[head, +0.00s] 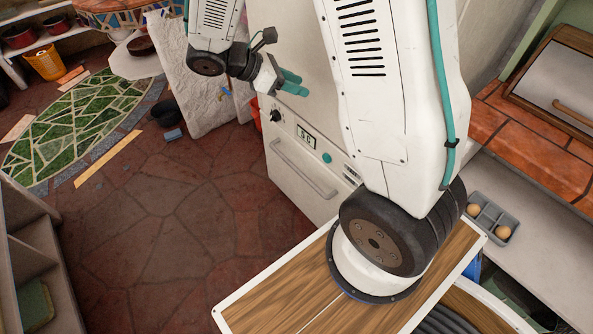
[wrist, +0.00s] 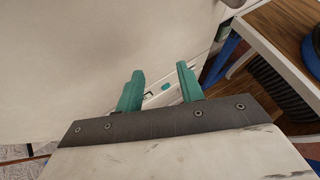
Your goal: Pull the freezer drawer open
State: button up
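Below the panel is the freezer drawer (head: 292,190), with a long pale bar handle (head: 304,170). The drawer front looks flush with the cabinet. My gripper (head: 302,85) is above the panel, in front of the white cabinet face and clear of the handle. In the wrist view, the two teal fingers of my gripper (wrist: 160,69) stand apart with nothing between them. Part of the control panel (wrist: 150,96) shows behind them; the handle is not clearly visible there.
A wood-topped surface (head: 275,299) under my arm lies close to the freezer's right. An egg tray (head: 486,212) sits on the counter at right. A pale stone slab (head: 195,90) stands left of the freezer. The stone floor (head: 180,220) before the drawer is clear.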

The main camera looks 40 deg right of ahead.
jog(key=w+d+f+n+t+h, duration=0.1)
jog(key=w+f+n+h, duration=0.15)
jog(key=f, duration=0.25)
jog(key=w+f+n+h, duration=0.1)
jog(key=w+f+n, duration=0.2)
jog(key=f+n, duration=0.15)
jog(key=n+t, duration=1)
jog(key=n, duration=0.9)
send_near(296, 171)
jog(key=f+x, duration=0.1)
jog(key=x, duration=0.3)
jog(key=shift+h, duration=0.35)
jog(key=x, duration=0.6)
jog(key=shift+w+d+r, duration=0.15)
jog(key=shift+w+d, duration=0.15)
jog(key=shift+d, duration=0.05)
grip_shut()
